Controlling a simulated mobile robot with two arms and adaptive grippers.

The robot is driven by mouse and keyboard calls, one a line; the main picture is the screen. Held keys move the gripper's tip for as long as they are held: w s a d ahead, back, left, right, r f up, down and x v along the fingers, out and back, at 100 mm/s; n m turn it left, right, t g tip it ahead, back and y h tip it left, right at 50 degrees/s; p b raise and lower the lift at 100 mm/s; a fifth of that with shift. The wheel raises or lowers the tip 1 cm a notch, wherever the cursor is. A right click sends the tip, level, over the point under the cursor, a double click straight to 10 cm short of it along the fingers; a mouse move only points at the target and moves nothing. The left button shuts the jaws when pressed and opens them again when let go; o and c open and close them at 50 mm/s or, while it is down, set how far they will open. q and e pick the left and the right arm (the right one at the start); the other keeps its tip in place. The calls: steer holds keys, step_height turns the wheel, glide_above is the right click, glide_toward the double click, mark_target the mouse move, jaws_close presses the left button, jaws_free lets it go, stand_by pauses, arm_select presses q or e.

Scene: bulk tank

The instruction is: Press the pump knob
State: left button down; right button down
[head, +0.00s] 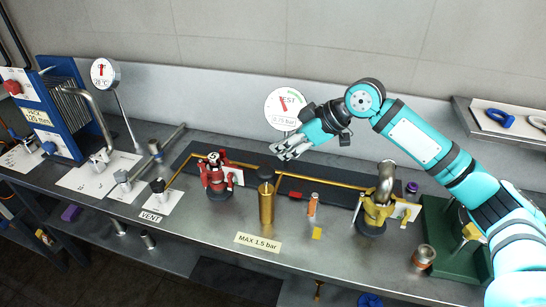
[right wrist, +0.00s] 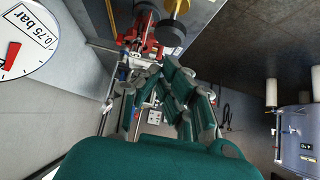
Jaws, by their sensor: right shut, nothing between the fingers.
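The pump, a gold upright cylinder (head: 266,206) with a round black knob (head: 266,174) on top, stands on the bench just behind the "MAX 1.5 bar" label. My right gripper (head: 280,152) is shut and empty. In the head view its fingertips appear just above and slightly right of the knob, with a gap between them. In the right wrist view the shut fingers (right wrist: 158,72) point toward a black knob (right wrist: 170,35), apparently the pump's, with gold behind it. My left gripper is not in view.
A round test gauge (head: 285,105) stands behind my right gripper. A red valve (head: 215,175) is left of the pump, and a small copper cylinder (head: 313,204) and a yellow valve (head: 376,213) are to the right. A gold pipe runs behind the pump.

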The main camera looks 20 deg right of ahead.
steer(key=v, duration=0.4)
steer(key=shift+s+d+r+b, duration=0.15)
steer(key=shift+r+b, duration=0.2)
steer(key=shift+b, duration=0.05)
stand_by(1.4)
